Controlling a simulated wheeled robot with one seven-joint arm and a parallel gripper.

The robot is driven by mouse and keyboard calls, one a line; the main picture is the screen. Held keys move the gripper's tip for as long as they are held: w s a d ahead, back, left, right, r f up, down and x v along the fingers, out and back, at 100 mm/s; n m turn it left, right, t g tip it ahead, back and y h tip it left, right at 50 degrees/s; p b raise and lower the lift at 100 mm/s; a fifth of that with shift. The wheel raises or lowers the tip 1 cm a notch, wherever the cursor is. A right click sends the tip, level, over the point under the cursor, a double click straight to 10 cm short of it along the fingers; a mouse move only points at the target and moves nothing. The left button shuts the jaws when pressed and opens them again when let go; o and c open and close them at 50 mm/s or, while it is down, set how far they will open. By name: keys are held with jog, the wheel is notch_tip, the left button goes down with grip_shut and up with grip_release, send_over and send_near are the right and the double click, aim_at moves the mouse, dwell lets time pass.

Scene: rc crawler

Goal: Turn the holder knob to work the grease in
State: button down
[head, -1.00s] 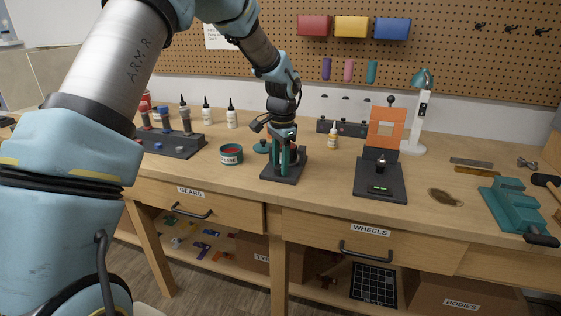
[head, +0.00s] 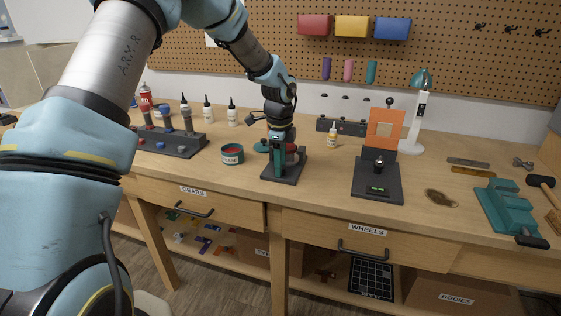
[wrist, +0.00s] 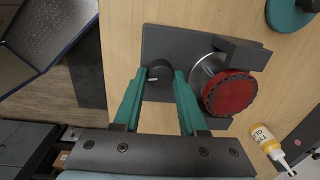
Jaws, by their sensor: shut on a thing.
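The holder (head: 283,178) is a dark grey stand on the bench; it also shows in the wrist view (wrist: 160,35). Its round black knob (wrist: 158,74) carries a short white mark pointing left in the wrist view. My gripper (wrist: 160,76) points down, its teal fingers shut on the knob from both sides. In the head view my gripper (head: 279,160) covers much of the holder. A red ribbed round part (wrist: 230,95) with a silver cylinder sits in the holder, just right of the right finger. A grease tin (head: 232,154) stands open, left of the holder.
A yellow-labelled bottle (wrist: 265,140) stands near the holder. A rack with knobs (head: 170,142) is to the left; a black stand with an orange frame (head: 384,130) is to the right.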

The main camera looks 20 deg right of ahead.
jog(key=shift+m, duration=0.6)
jog(key=c, duration=0.7)
grip_release()
jog(key=shift+c, duration=0.2)
notch_tip(320, 180, up, 11)
jog(key=b, duration=0.2)
jog(key=shift+s+a+f, duration=0.15)
jog(key=shift+a, duration=0.1)
